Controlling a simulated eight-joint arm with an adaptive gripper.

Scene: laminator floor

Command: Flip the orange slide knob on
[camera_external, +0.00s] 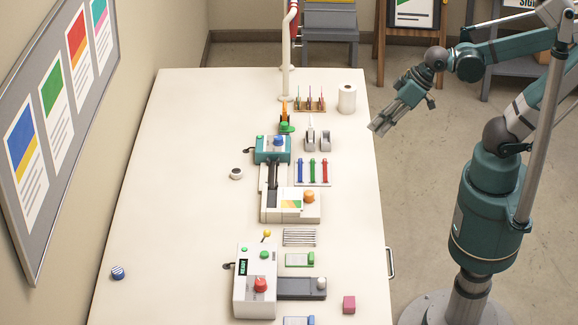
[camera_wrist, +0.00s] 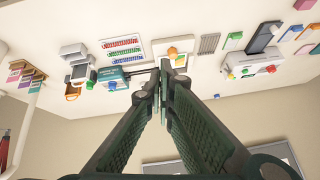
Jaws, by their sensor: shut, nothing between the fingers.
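An orange knob (camera_external: 309,196) sits on the right end of a white block with a coloured print on its top, near the middle of the table. The orange knob also shows in the wrist view (camera_wrist: 172,51), just beyond my fingertips. I cannot tell its slide position. My gripper (camera_external: 376,128) is up and to the right of the knob, around the table's right edge, well apart from it. In the wrist view my gripper's fingers (camera_wrist: 162,70) are shut together and empty.
A teal unit with a blue knob (camera_external: 278,141) stands behind the white block. A white machine with a red knob (camera_external: 260,285) stands in front. Coloured sticks (camera_external: 312,171), a tape dispenser (camera_external: 318,138) and a paper roll (camera_external: 347,98) are near the right edge. The table's left side (camera_external: 170,200) is mostly clear.

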